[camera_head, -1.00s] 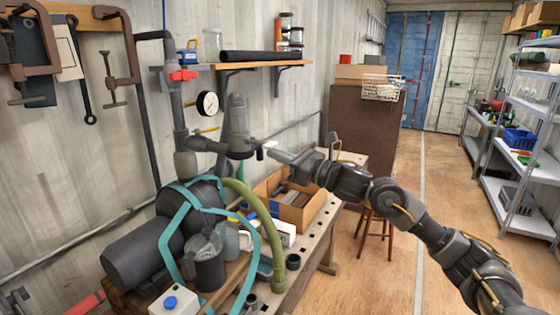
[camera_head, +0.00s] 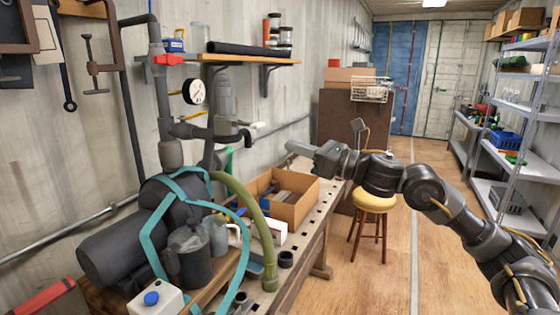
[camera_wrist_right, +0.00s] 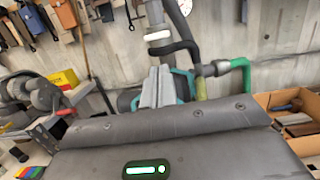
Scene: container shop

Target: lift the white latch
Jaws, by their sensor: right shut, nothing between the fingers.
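A small white latch (camera_head: 257,126) sticks out to the right beside the dark pipe spout (camera_head: 246,139), above the workbench. A white piece (camera_wrist_right: 157,35) beside a dark curved pipe shows in the right wrist view; I cannot tell for sure that it is the same latch. My right gripper (camera_head: 292,147) is to the right of the latch and a little lower, apart from it in the picture. Its fingers (camera_wrist_right: 158,86) are shut together and empty in the right wrist view. My left gripper is not in view.
A dark pump with teal straps (camera_head: 120,240) and an open cardboard box (camera_head: 300,207) stand on the workbench below. A pressure gauge (camera_head: 194,91) and a wooden shelf (camera_head: 235,60) are nearby. A yellow-topped stool (camera_head: 373,201) stands on the floor, which is clear farther right.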

